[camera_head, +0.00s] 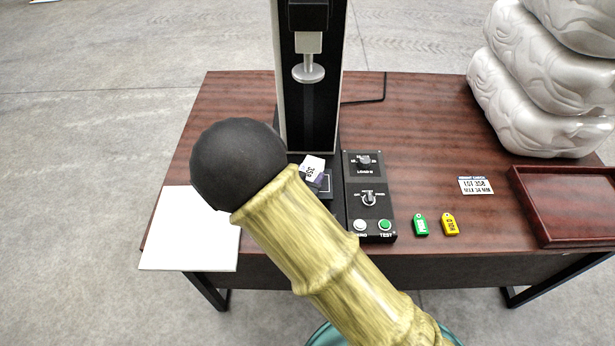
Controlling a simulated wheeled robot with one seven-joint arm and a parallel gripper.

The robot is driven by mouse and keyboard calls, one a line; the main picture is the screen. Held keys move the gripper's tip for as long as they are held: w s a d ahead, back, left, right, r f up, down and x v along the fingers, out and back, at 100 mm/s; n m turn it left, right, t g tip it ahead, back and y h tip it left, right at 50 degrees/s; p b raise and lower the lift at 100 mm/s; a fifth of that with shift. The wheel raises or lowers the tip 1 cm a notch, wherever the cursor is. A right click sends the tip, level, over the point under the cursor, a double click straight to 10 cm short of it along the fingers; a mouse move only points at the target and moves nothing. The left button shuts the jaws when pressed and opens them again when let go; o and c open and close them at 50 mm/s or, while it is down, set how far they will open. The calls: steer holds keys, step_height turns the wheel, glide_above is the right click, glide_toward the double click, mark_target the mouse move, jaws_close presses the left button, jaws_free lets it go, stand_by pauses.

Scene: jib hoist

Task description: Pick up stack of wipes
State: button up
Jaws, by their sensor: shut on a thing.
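A white, flat, square stack (185,240), which looks like the stack of wipes, is at the table's front left corner. Its lower edge overlaps the table's front edge in the picture. I cannot tell whether it rests on the table or is raised. A black ball-shaped joint and a yellow, bamboo-like link, which look like parts of my arm, cover its upper right corner. My gripper's fingers are not visible; the ball may hide them.
A tall black test stand (310,100) with a control box (368,190) stands mid-table. A small white block (313,165) is at its base. Green (420,225) and yellow (450,224) tags, a label card (475,186), an empty tray (570,235) and silver bags (530,100) are right.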

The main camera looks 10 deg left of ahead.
step_height(320, 180, up, 9)
steer(key=shift+r+p, duration=0.15)
steer(key=shift+p, duration=0.3)
steer(key=shift+w, duration=0.1)
stand_by(0.4)
